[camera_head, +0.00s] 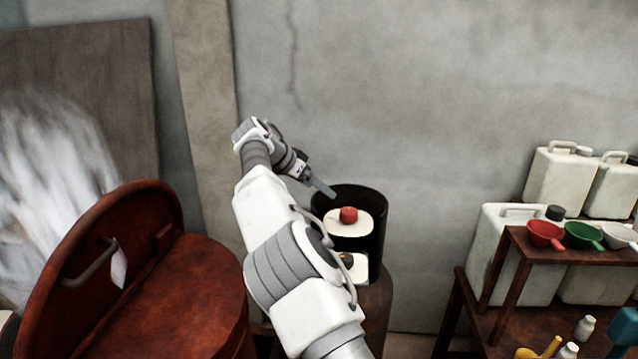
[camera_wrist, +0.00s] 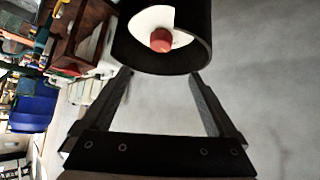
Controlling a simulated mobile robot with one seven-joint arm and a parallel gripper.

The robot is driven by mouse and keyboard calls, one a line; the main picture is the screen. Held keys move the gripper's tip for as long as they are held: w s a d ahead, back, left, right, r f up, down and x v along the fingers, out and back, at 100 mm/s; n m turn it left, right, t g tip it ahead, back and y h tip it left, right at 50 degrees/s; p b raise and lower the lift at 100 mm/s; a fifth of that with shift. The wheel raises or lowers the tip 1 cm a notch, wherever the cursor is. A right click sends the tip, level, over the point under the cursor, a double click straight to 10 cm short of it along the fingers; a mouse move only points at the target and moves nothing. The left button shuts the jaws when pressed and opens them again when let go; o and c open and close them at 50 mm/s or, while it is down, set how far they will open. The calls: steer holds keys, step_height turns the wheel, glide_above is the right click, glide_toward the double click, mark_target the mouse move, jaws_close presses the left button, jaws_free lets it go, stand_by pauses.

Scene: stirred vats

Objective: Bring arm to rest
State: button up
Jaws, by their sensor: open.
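My gripper (camera_head: 322,188) is at the end of my raised arm in the head view, just left of a black open bin's rim. In the wrist view my gripper (camera_wrist: 161,75) has its two fingers spread wide with nothing between them. My forearm hides part of the bin's lower front.
The grey wall (camera_head: 430,100) is close behind.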

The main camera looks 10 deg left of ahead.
steer(key=s+d+r+g+y, duration=0.1)
steer(key=s+d+r, duration=0.25)
steer(key=d, duration=0.45)
steer(key=s+d+r+g+y+b, duration=0.1)
steer(key=s+d+r+y, duration=0.1)
steer(key=s+d, duration=0.4)
steer(key=s+d+r+y, duration=0.1)
steer(key=s+d+r, duration=0.15)
steer(key=d, duration=0.65)
steer(key=s+d+n+y, duration=0.2)
steer(key=s+n+y, duration=0.15)
steer(key=s, duration=1.35)
steer(key=s+f+n, duration=0.2)
steer(key=s+f, duration=0.2)
steer(key=s, duration=0.4)
steer(key=s+f+n+t+h+b, duration=0.1)
steer(key=s+f, duration=0.3)
steer(key=s, duration=0.4)
steer(key=shift+a+n, duration=0.4)
steer(key=shift+n, duration=0.45)
